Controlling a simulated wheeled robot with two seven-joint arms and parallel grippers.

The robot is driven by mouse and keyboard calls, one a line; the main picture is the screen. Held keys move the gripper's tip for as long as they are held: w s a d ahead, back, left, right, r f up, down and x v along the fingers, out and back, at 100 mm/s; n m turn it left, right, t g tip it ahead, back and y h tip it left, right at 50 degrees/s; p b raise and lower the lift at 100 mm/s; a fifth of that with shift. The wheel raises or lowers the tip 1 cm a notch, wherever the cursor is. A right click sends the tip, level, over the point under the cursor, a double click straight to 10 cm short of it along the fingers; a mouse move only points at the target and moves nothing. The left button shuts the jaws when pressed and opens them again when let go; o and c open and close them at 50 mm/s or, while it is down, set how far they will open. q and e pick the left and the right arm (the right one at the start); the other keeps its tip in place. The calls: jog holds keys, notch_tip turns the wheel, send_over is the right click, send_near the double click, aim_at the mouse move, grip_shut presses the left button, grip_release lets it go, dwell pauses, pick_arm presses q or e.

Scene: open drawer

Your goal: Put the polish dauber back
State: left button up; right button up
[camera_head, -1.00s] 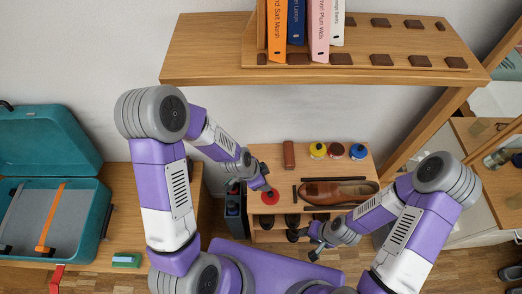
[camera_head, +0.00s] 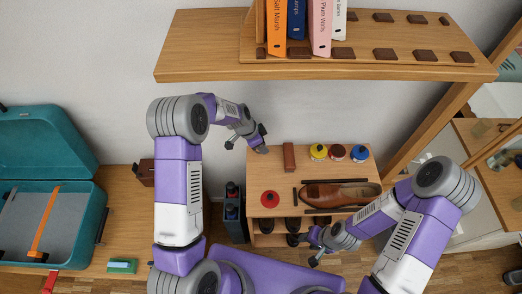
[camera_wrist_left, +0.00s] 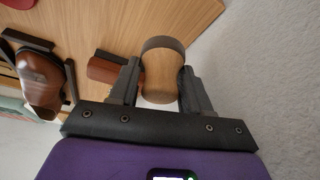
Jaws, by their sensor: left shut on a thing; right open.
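My left gripper (camera_head: 262,148) is shut on the polish dauber (camera_wrist_left: 161,75). In the left wrist view the dauber is a rounded light-wood handle with a dark band at its far end. In the head view it is too small and covered to make out. This gripper is over the back left part of the shoe bench (camera_head: 262,176), left of a brown block (camera_head: 289,157). My right gripper (camera_head: 309,238) is open and empty by the bench's front edge.
A brown shoe (camera_head: 340,194) lies between dark strips on the bench. A wooden shelf (camera_head: 200,60) with books hangs above. A teal suitcase (camera_head: 75,222) lies open at the left.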

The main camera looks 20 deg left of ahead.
pick_arm(q)
notch_tip(320, 180, down, 4)
jog(key=shift+f+b, duration=0.15)
jog(key=shift+b, duration=0.6)
jog(key=shift+w+f, duration=0.2)
jog(key=shift+f+b, duration=0.1)
jog(key=shift+b, duration=0.2)
jog(key=o, duration=0.7)
jog(key=shift+o, duration=0.2)
jog(key=p+v, duration=0.2)
jog(key=v, duration=0.5)
jog(key=shift+s+r+p, duration=0.15)
jog(key=shift+r+p, duration=0.15)
jog(key=shift+r, duration=0.1)
jog(key=shift+a, duration=0.1)
